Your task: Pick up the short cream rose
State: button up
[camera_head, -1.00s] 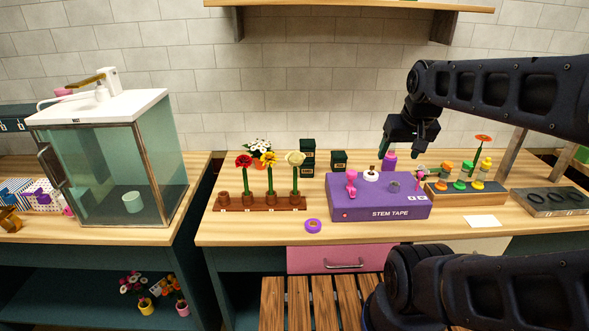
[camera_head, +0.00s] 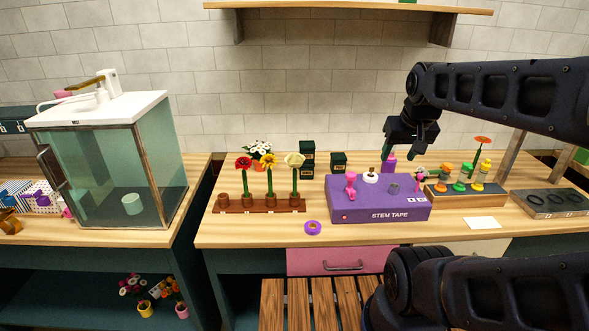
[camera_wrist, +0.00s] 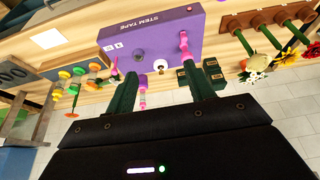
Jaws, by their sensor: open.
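The cream rose (camera_head: 295,161) stands upright on a green stem in the right part of the brown rack (camera_head: 258,209). Beside it in the rack are a yellow flower (camera_head: 268,160) and a red flower (camera_head: 243,163). In the wrist view the cream rose (camera_wrist: 258,64) shows at the right, outside my fingers. My gripper (camera_head: 402,155) is open and empty, above and behind the purple stem tape box, well to the right of the rose. The wrist view shows its two dark green fingers (camera_wrist: 162,75) spread apart.
The purple stem tape box (camera_head: 380,203) stands between rack and bottle holder (camera_head: 466,193). Dark green canisters (camera_head: 308,157) and a pot of white flowers (camera_head: 258,150) stand behind the rack. A glass cabinet (camera_head: 110,165) is at left.

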aim_at(295, 180)
jog(key=w+a+f+n+g+h, duration=0.2)
jog(key=w+a+f+n+h, duration=0.7)
jog(key=n, duration=0.6)
jog(key=s+a+f+n+t+h, duration=0.1)
jog(key=a+f+n+t, duration=0.2)
jog(key=a+n+t, duration=0.65)
jog(key=a+f+n+t, duration=0.3)
jog(key=a+n, duration=0.2)
jog(key=a, duration=0.9)
jog(key=x, duration=1)
jog(key=shift+w+f, duration=0.4)
jog(key=shift+f, duration=0.05)
jog(key=shift+d, duration=0.1)
jog(key=shift+c, duration=0.2)
grip_shut()
